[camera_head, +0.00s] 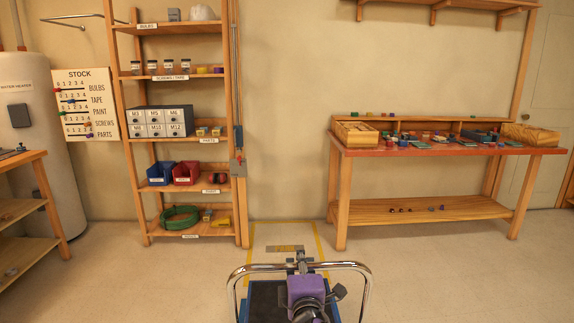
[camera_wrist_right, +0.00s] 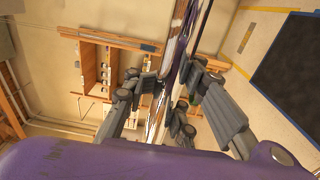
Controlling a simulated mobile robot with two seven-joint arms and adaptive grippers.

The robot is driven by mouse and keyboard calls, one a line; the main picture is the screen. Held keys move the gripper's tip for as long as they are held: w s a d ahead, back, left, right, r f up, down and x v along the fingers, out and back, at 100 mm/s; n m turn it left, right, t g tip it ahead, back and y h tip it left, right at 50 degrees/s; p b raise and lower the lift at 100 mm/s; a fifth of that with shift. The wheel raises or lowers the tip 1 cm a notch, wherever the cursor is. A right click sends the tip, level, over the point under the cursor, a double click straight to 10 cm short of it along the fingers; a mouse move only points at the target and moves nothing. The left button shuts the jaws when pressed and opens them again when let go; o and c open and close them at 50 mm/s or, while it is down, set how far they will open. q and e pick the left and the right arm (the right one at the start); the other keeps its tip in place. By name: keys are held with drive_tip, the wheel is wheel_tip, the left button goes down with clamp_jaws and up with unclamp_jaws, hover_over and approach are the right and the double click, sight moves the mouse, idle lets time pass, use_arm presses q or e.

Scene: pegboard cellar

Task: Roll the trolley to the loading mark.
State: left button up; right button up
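The trolley's chrome push handle (camera_head: 357,266) arches over its dark deck (camera_head: 262,300) with blue edges, at the bottom centre of the head view. My purple right gripper (camera_head: 302,264) is at the middle of the handle's top bar. In the right wrist view, the fingers of this gripper (camera_wrist_right: 173,95) close on the chrome bar from both sides. The dark deck also shows there (camera_wrist_right: 290,62). The loading mark (camera_head: 285,224) is a yellow outline on the floor just beyond the handle, with a small plate inside. Its near end is hidden behind the trolley. My left gripper is out of view.
A wooden shelf rack (camera_head: 187,139) stands against the wall, left of the mark. A workbench (camera_head: 440,150) with small parts stands to the right. A water heater (camera_head: 35,90) and low shelf (camera_head: 28,205) are at far left. The floor around the mark looks clear.

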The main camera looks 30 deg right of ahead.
drive_tip(key=o, duration=0.5)
drive_tip(key=shift+f, duration=0.2)
drive_tip(key=shift+s+f, duration=0.1)
drive_tip(key=shift+s, duration=0.05)
drive_tip(key=p+v, duration=0.1)
drive_tip(key=v, duration=1.1)
